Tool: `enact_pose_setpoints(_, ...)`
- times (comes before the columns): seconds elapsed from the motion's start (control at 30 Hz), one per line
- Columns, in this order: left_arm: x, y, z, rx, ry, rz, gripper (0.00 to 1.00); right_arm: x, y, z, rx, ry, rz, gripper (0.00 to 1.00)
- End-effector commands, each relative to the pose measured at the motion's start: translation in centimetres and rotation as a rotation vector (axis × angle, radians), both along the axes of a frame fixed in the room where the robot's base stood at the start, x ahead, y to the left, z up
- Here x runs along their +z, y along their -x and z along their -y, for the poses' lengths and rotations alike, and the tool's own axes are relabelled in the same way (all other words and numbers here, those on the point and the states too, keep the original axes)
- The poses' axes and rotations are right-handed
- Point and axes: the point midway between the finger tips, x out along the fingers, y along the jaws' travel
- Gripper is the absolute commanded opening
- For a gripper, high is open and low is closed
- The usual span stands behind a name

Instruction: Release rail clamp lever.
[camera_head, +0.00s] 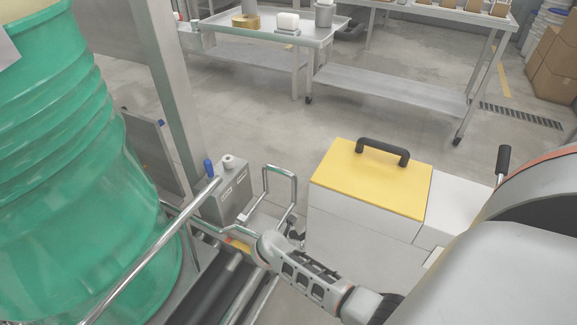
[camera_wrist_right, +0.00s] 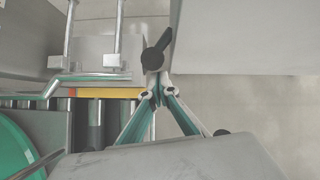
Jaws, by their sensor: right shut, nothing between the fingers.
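In the right wrist view, a black lever (camera_wrist_right: 156,52) with a rounded hub stands at the edge of a grey metal part. My right gripper (camera_wrist_right: 159,88) is shut and empty, its fingertips close below the lever. I cannot tell whether they touch it. In the head view, a small black lever-like part (camera_head: 297,238) shows beside the bent chrome rail (camera_head: 281,170), just past the end of my right arm. My right fingers are hidden there by the wrist. My left gripper is not in view.
A green drum (camera_head: 70,190) fills the left beside a roller conveyor (camera_head: 232,285). A grey control box (camera_head: 229,190) with a blue-tipped stick stands by a post. A yellow-lidded white case (camera_head: 372,178) stands close right of my arm. Steel tables (camera_head: 265,40) stand behind open floor.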

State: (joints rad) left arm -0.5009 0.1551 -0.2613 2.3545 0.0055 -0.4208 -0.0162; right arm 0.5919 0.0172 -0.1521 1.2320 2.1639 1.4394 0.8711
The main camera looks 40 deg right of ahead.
Motion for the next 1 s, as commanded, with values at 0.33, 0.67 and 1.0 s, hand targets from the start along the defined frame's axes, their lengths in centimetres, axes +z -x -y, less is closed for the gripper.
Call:
enact_pose_setpoints(0.33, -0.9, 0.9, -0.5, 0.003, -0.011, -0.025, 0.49, 0.0, -0.1, 0.3, -0.001, 0.0, -0.002, 0.0)
enact_pose_setpoints(0.67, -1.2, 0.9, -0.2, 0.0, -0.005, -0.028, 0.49, 0.8, -0.8, 1.7, -0.004, -0.004, 0.001, 0.0)
enact_pose_setpoints(1.0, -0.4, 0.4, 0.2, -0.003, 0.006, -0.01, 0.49, 2.1, -1.8, 4.5, -0.002, 0.001, -0.001, 0.0)
